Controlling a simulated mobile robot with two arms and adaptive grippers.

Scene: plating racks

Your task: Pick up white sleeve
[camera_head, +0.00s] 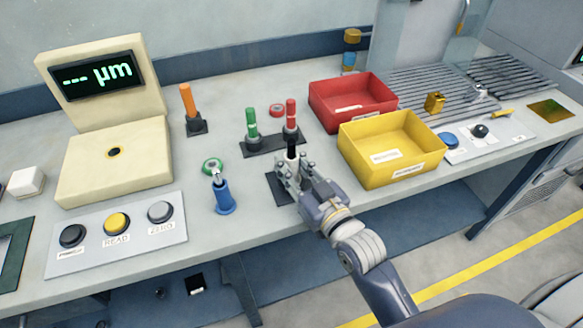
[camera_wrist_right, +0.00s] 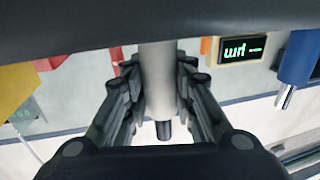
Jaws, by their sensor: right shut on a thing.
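The white sleeve (camera_head: 292,153) is a pale upright cylinder with a black end, at the middle of the bench; my gripper hides most of it in the head view. My right gripper (camera_head: 292,172) is shut on it. In the right wrist view the sleeve (camera_wrist_right: 159,75) stands between the two fingers, its dark tip showing beyond them. A dark square pad (camera_head: 277,190) lies by the gripper; I cannot tell whether the sleeve touches it. My left gripper is not in view.
Red and green handled pieces (camera_head: 251,124) stand on a dark base just behind. A yellow bin (camera_head: 400,178) and red bin (camera_head: 330,118) are to the right. A blue-handled tool (camera_head: 223,197) stands left, near a gauge (camera_head: 120,180) and button panel (camera_head: 150,238).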

